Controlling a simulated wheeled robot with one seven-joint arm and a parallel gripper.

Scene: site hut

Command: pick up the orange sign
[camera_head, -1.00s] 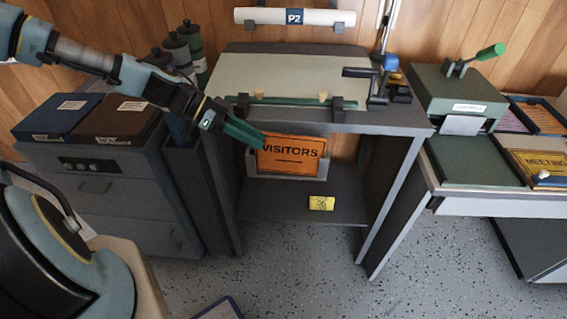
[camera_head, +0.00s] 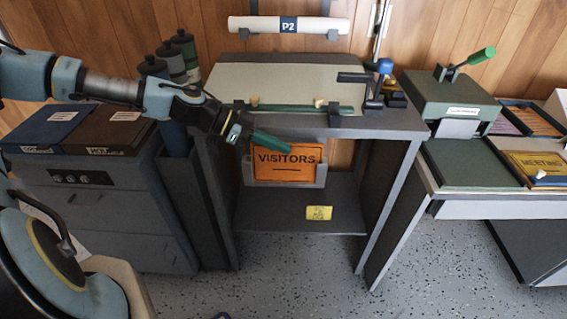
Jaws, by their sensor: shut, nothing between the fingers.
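The orange sign (camera_head: 288,166) reads "VISITORS" in black and stands upright in a grey holder (camera_head: 254,181) on the lower shelf of the grey stand. My gripper (camera_head: 272,143) has green fingers, which are shut with nothing between them. It hangs in front of the stand, just above the sign's upper left part in the picture. Its fingertips overlap or nearly overlap the sign's top left edge. I cannot tell whether they touch it.
The stand's top (camera_head: 385,124) overhangs the shelf (camera_head: 262,216). A yellow card (camera_head: 319,212) lies on the shelf in front of the holder. A yellow "MEETING" sign (camera_head: 540,165) is at right. A grey cabinet (camera_head: 105,215) stands at left.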

